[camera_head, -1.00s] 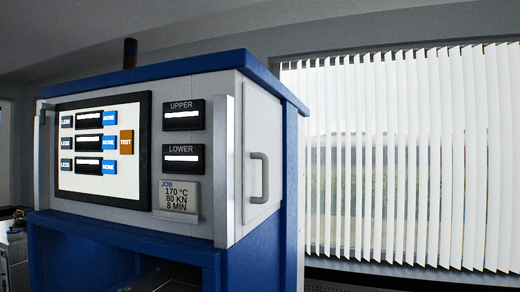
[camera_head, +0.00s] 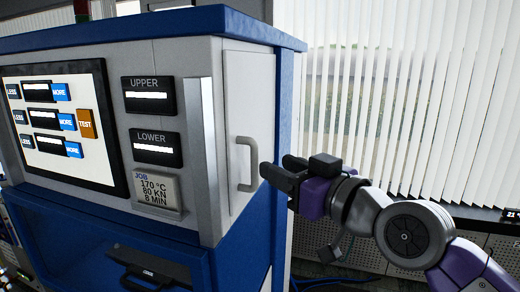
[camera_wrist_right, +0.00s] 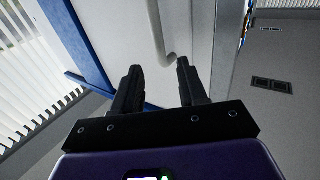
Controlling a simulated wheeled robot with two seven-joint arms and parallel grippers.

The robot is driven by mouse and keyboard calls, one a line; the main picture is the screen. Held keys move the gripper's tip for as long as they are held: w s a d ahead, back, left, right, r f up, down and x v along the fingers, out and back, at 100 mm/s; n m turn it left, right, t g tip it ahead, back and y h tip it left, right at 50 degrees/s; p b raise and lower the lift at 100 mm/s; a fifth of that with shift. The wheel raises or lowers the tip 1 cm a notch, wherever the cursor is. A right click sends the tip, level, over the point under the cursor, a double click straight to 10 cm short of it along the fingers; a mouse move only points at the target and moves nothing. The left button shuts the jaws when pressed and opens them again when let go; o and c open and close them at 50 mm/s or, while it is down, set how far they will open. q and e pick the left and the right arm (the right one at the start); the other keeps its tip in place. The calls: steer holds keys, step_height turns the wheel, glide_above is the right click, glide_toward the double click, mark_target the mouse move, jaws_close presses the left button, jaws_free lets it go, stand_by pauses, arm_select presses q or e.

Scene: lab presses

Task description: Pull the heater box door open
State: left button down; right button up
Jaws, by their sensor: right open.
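The heater box door is the pale grey side panel (camera_head: 246,100) of the blue and grey press, and it looks shut. Its grey bar handle (camera_head: 251,165) stands upright low on the panel. My right gripper (camera_head: 272,172) is close to the right of the handle, its dark fingers pointing at it. In the right wrist view my right gripper (camera_wrist_right: 158,70) is open and empty, with the handle (camera_wrist_right: 160,35) just beyond the fingertips, roughly between them. I cannot tell whether a finger touches it. My left gripper is not in view.
The press front has a screen (camera_head: 60,120) with buttons, UPPER and LOWER displays and a JOB card (camera_head: 157,190). A vertical light bar (camera_head: 203,150) stands at the front corner. Window blinds (camera_head: 400,100) are behind, right of the press. Cables (camera_head: 330,282) lie low behind my arm.

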mark_target(256, 158)
steer(key=x, duration=0.6)
steer(key=shift+w+a+f+p, duration=0.1)
steer(key=shift+w+a+p, duration=0.15)
steer(key=shift+p, duration=0.15)
jaws_close()
